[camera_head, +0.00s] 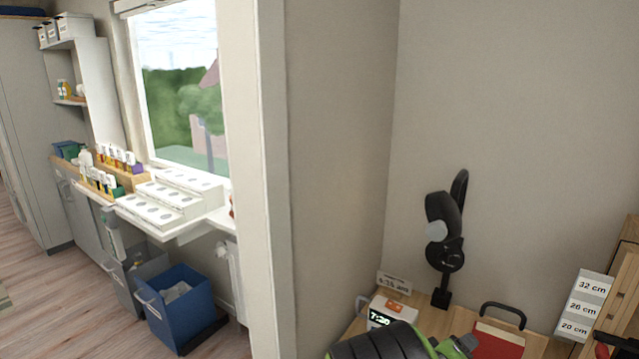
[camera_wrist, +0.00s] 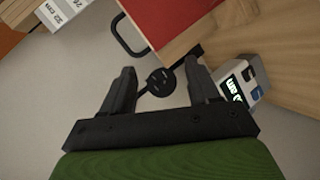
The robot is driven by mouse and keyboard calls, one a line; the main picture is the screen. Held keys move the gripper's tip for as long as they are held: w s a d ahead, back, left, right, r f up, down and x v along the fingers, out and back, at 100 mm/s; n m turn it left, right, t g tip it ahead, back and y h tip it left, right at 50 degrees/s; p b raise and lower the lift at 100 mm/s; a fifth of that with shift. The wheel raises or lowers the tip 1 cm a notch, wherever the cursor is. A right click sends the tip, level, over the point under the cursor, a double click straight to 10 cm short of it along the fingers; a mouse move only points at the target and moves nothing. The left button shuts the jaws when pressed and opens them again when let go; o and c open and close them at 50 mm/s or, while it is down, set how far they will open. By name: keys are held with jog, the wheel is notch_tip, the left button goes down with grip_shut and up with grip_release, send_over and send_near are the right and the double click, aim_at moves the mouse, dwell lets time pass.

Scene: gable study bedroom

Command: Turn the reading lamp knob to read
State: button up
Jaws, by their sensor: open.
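The reading lamp (camera_head: 443,225) is black and stands upright on the desk against the wall in the head view. It has a round black dial (camera_head: 449,256) low on its front and a pale disc on its left side. In the wrist view the round dial (camera_wrist: 161,82) shows small light marks, too small to read. My gripper (camera_wrist: 159,72) is open, its two black fingers apart to the left and right of the dial in that picture. I cannot tell whether either finger touches it. In the head view my arm's black and green end is at the bottom edge; the fingertips do not show.
A clock reading 7:30 (camera_head: 382,319) stands left of the lamp. A red item (camera_head: 496,341) and a black handle (camera_head: 503,313) are to its right. A block labelled 32, 26 and 20 cm (camera_head: 584,304) stands farther right. The wall behind is bare.

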jog(key=s+a+r+m+g+y+p, duration=0.1)
jog(key=s+a+r+y, duration=0.2)
jog(key=s, duration=0.5)
jog(key=s+a+r+m+g+y+p, duration=0.1)
jog(key=s+a+r+y+p, duration=0.1)
jog(key=s+a+r, duration=0.3)
jog(key=s+a+r+m+g+y+p, duration=0.1)
jog(key=s+r+y, duration=0.4)
jog(key=s, duration=0.8)
jog(key=a+r+m+p, duration=0.1)
jog(key=a, duration=0.1)
jog(key=shift+a+r, duration=0.15)
jog(key=shift+a, duration=0.25)
jog(key=shift+s, duration=0.1)
